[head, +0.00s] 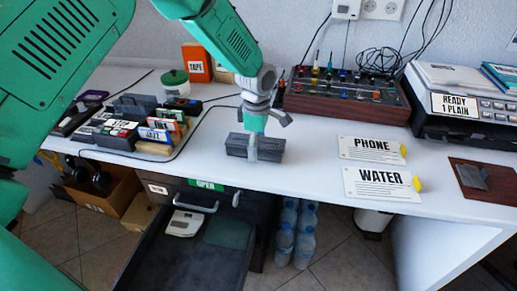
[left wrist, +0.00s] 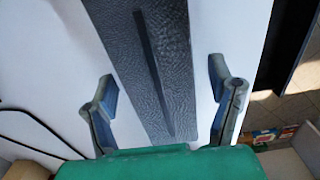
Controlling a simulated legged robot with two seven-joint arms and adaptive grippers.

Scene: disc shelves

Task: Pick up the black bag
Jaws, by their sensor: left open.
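The black bag (head: 271,149) is a dark, long, box-like case lying on the white desk near its front edge. In the left wrist view, the black bag (left wrist: 150,48) shows a grainy dark surface with a raised strip along its length. My left gripper (head: 259,135) comes down over the bag from above. In the left wrist view, my left gripper (left wrist: 161,76) is open, with one finger on each side of the bag and white desk visible between the bag and each finger. My right gripper is not in view.
An open drawer (head: 150,262) juts out below the desk (head: 310,165). Labelled boxes (head: 118,134) stand left of the bag. A mixer-like panel (head: 345,98) is behind, with PHONE (head: 370,150) and WATER (head: 380,184) cards to the right. A printer (head: 470,104) stands farther right.

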